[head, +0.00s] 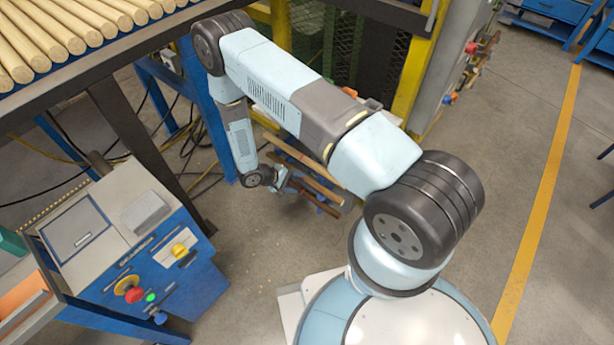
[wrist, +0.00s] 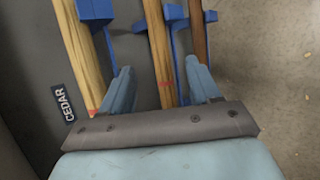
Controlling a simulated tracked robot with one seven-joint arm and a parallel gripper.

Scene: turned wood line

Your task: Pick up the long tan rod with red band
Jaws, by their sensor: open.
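In the wrist view, a tan rod (wrist: 158,45) with a red band runs between the two fingers of my gripper (wrist: 159,68). The fingers are open, one on each side of it, and no contact shows. A paler yellowish rod (wrist: 80,45) lies left of the fingers and also shows red near its lower end. A dark brown rod (wrist: 199,40) lies to the right. The rods' far ends are out of that view, so their lengths cannot be compared there. In the head view my gripper (head: 283,180) is small beside the rods (head: 306,160), partly hidden by my arm.
Blue holders (wrist: 97,10) stand along the rods. A CEDAR label (wrist: 64,103) is on the grey surface at left. A control console (head: 140,250) stands at left, a rack of pale rods (head: 60,35) above it.

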